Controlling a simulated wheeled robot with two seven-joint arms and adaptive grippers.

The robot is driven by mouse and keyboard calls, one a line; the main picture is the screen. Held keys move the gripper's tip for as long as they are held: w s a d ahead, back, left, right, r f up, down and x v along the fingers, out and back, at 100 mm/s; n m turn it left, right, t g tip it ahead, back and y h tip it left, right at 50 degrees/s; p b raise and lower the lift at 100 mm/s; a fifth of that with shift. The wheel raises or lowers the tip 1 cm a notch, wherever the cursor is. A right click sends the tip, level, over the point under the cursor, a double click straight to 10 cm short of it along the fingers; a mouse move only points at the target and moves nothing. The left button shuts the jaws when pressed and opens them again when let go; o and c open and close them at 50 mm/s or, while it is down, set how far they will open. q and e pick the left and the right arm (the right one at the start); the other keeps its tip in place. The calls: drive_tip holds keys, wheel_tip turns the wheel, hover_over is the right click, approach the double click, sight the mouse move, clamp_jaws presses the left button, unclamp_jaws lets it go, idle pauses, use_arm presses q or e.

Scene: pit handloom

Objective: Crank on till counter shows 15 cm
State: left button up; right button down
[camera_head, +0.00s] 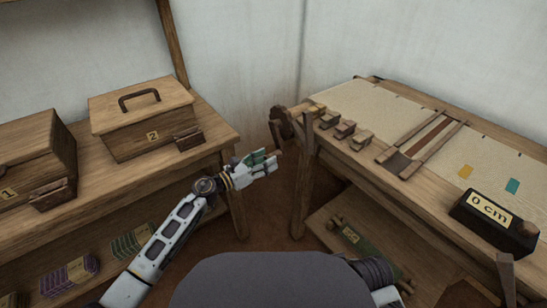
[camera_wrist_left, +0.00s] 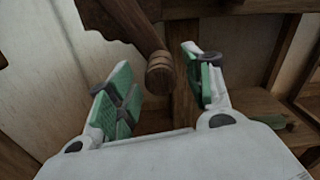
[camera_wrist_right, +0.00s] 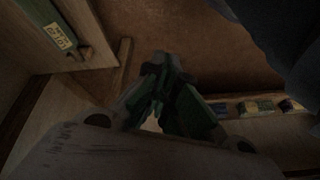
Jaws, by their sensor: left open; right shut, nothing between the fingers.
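The counter (camera_head: 490,212) is a dark block on the loom's near right corner, and its plate reads 0 cm. The wooden crank (camera_head: 279,128) is at the loom's left end. My left gripper (camera_head: 270,160) is open just below and left of the crank in the head view. In the left wrist view the crank's round handle end (camera_wrist_left: 159,75) shows between the spread fingers, with no finger visibly closed on it. My right gripper (camera_wrist_right: 168,80) is shut and empty, low down in its wrist view. Its fingers are hidden in the head view.
The loom table (camera_head: 400,205) carries pale cloth, several small wooden blocks (camera_head: 344,129) and a wooden frame (camera_head: 420,145). A lower shelf holds a green labelled item (camera_head: 362,245). On the left, a bench bears boxes 1 (camera_head: 35,150) and 2 (camera_head: 140,125). Floor shows between bench and loom.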

use_arm(q)
drive_tip(key=x, duration=0.2)
drive_tip(key=shift+w+d, duration=0.2)
drive_tip(key=shift+d, duration=0.1)
drive_tip(key=shift+w+d, duration=0.3)
drive_tip(key=shift+d, duration=0.15)
use_arm(e)
drive_tip(key=shift+s+a+f, duration=0.1)
drive_tip(key=shift+a+f, duration=0.1)
drive_tip(key=shift+f, duration=0.6)
use_arm(q)
drive_tip(key=shift+c, duration=0.5)
clamp_jaws()
use_arm(e)
drive_tip(key=shift+r, duration=0.1)
